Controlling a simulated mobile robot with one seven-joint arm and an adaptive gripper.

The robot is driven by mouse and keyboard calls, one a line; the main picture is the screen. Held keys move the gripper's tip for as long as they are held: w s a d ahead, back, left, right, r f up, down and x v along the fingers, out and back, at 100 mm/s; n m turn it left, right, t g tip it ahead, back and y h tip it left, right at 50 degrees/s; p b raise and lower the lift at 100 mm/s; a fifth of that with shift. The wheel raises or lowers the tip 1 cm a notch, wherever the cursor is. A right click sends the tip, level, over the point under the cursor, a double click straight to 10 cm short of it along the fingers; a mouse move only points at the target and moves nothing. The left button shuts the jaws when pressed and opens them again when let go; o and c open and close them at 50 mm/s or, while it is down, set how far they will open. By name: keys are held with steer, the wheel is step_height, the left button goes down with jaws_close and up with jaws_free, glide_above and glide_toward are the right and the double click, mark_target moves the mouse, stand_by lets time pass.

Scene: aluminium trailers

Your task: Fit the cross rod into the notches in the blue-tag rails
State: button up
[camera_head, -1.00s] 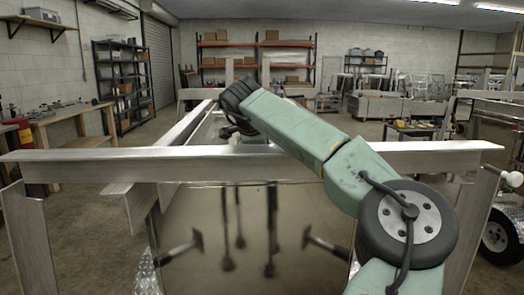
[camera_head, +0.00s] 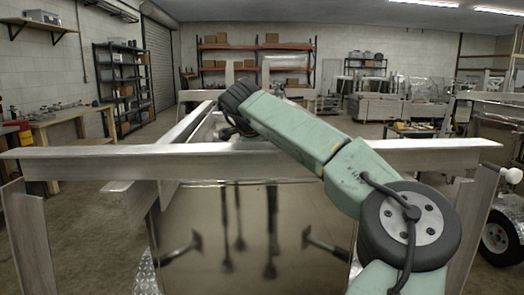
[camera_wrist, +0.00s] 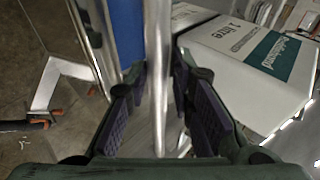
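In the wrist view, my gripper (camera_wrist: 160,75) has its two dark fingers apart. A shiny silver bar (camera_wrist: 157,40) runs lengthwise through the picture between them, and the gap at the tips looks wider than the bar. I cannot tell whether this bar is the cross rod. A blue strip (camera_wrist: 125,25) lies just left of it, beside the left finger. In the head view, a long silver beam (camera_head: 90,162) crosses the trailer at the near side, passing behind my green arm. A rail (camera_head: 190,125) runs back from it. My arm hides the gripper there. No notches show clearly.
Metal posts (camera_head: 28,235) stand at the near corners. A reflective panel (camera_head: 200,265) lies below the beam. A white labelled box (camera_wrist: 225,65) is right of my gripper. A workbench (camera_head: 65,118) stands at left, shelves (camera_head: 125,85) behind it, and a trailer wheel (camera_head: 497,238) at right.

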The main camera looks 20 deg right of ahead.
steer(key=o, duration=0.4)
steer(key=shift+f, duration=0.8)
steer(key=v, duration=0.9)
steer(key=shift+w+d+r, duration=0.15)
steer(key=shift+w+r, duration=0.1)
steer(key=shift+r, duration=0.15)
